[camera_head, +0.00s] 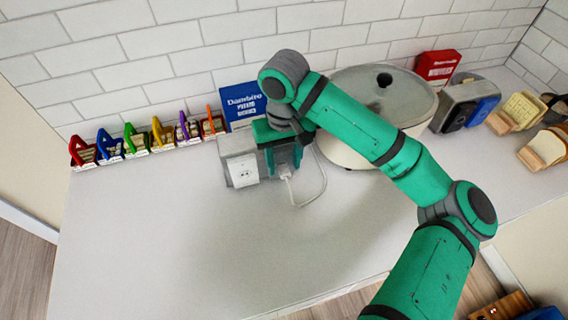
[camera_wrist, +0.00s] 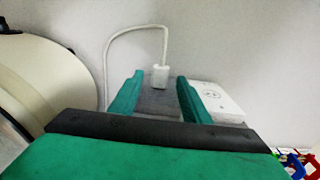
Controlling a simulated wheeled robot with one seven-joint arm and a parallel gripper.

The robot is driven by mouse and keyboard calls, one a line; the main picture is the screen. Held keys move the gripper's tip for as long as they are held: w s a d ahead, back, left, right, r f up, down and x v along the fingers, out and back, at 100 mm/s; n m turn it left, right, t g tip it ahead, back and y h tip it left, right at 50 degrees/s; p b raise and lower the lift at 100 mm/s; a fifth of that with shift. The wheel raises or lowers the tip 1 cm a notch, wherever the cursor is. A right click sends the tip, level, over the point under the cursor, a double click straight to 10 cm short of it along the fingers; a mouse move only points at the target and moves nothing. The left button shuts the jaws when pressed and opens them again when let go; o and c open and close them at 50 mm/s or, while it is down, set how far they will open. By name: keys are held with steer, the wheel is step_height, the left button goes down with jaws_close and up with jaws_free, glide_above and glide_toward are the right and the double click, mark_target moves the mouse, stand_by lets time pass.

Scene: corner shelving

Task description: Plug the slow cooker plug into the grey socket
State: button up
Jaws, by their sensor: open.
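The white slow cooker plug (camera_wrist: 160,76) is at the far edge of the grey socket (camera_wrist: 157,101) in the wrist view and appears to be against it; how far it is inserted I cannot tell. The plug also shows in the head view (camera_head: 287,172), with its white cord (camera_head: 309,200) looping to the right. My gripper (camera_wrist: 159,80) is open, with one green finger on each side of the plug and grey socket, apart from the plug. It hides much of the grey socket in the head view (camera_head: 285,162). The cream slow cooker (camera_head: 365,100) stands behind my arm.
A white socket (camera_head: 243,171) sits on the grey box just left of my gripper. A blue box (camera_head: 241,104) and several coloured small items (camera_head: 135,142) line the wall. A toaster (camera_head: 455,105) and bread stand at right. The front counter (camera_head: 190,255) is clear.

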mark_target(284, 169)
step_height(284, 169, up, 9)
steer(key=shift+r, duration=0.2)
